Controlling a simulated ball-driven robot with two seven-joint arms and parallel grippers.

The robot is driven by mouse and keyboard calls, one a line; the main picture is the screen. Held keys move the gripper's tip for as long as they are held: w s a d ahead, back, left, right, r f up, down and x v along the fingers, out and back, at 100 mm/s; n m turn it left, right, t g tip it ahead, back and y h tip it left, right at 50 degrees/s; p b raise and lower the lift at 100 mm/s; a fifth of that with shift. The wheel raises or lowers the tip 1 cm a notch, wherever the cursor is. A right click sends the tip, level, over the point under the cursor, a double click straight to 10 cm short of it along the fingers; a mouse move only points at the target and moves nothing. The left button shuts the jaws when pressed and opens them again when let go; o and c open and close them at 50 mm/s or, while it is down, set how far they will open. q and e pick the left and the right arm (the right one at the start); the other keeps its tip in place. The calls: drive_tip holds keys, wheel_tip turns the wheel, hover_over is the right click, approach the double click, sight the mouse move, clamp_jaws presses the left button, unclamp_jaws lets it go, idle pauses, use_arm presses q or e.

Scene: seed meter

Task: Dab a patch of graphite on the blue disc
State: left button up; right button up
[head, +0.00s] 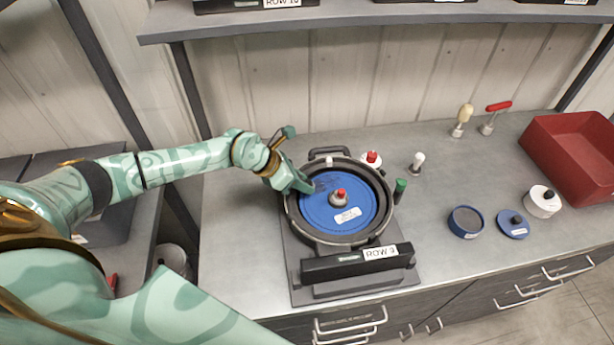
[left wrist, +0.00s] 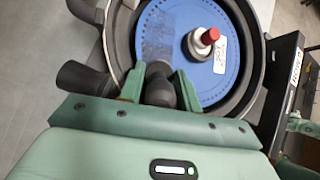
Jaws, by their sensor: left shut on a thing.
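The blue disc (head: 357,194) lies in the round dark housing (head: 318,236), with a red-tipped hub at its centre; it also shows in the left wrist view (left wrist: 176,78). A greyish smudged patch (left wrist: 158,40) shows on the disc left of the hub. My left gripper (head: 304,186) is over the disc's upper left edge. It is shut on a dark rounded tool (left wrist: 159,88) between its fingers (left wrist: 158,94). The tool's end points at the disc; whether it touches, I cannot tell. A blue tin (head: 466,221) with grey contents stands open on the right.
Beside the tin lie a blue lid (head: 513,225) and a white pot (head: 543,202). A red bin (head: 575,150) is at the far right. A green-capped item (head: 400,187) stands close to the housing. The counter between housing and tin is mostly clear.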

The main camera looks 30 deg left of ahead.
sight(301, 176)
use_arm(q)
wheel_tip(301, 176, up, 6)
drive_tip(key=p, duration=0.5)
drive_tip(key=shift+w, duration=0.1)
wheel_tip(301, 176, up, 3)
drive_tip(key=p, duration=0.3)
drive_tip(key=shift+r, duration=0.1)
idle(0.4)
drive_tip(key=shift+f, duration=0.25)
